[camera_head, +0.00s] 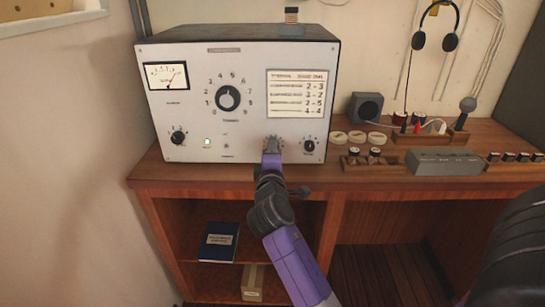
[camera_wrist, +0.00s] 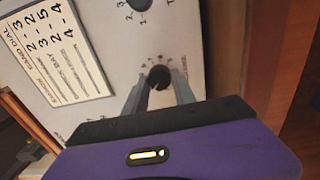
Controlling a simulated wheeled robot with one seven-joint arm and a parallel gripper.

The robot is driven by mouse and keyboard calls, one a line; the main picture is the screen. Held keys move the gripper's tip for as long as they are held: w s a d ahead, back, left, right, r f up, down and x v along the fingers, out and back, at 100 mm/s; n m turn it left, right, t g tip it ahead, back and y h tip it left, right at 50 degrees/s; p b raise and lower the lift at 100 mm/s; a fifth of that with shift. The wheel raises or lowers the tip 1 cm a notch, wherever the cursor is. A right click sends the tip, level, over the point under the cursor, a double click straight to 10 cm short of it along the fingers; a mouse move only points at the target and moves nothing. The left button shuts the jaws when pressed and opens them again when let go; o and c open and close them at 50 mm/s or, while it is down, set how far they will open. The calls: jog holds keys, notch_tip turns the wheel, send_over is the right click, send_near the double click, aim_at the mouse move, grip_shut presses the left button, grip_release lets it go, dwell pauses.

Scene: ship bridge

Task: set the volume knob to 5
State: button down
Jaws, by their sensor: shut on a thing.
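A grey-white radio panel (camera_head: 215,120) stands on the wooden desk. My gripper (camera_head: 272,145) reaches its lower front, between a small status light and the small knob at lower right. In the wrist view my gripper (camera_wrist: 160,92) has its two grey fingers on either side of a small dark round knob (camera_wrist: 159,77), shut on it. Fine scale marks surround this knob; its label and pointer setting are too blurred to read. In the head view my gripper hides this knob.
The panel also has a large numbered dial (camera_head: 228,98), a meter (camera_head: 166,76), a lower-left knob (camera_head: 178,136), a lower-right knob (camera_head: 309,146) close beside my gripper, and a printed card (camera_head: 297,93). Round pieces and a speaker (camera_head: 366,107) stand to the right.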

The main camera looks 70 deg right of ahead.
jog(key=m+b, duration=0.2)
jog(key=m, duration=0.1)
jog(key=m+b, duration=0.2)
jog(key=m, duration=0.1)
jog(key=shift+f+m, duration=0.2)
jog(key=shift+m, duration=0.1)
jog(key=m+b, duration=0.4)
jog(key=m, duration=0.1)
jog(key=shift+s+r, duration=0.1)
jog(key=shift+m, duration=0.3)
jog(key=c, duration=1)
grip_release()
jog(key=shift+r, duration=0.1)
jog(key=shift+c, duration=0.2)
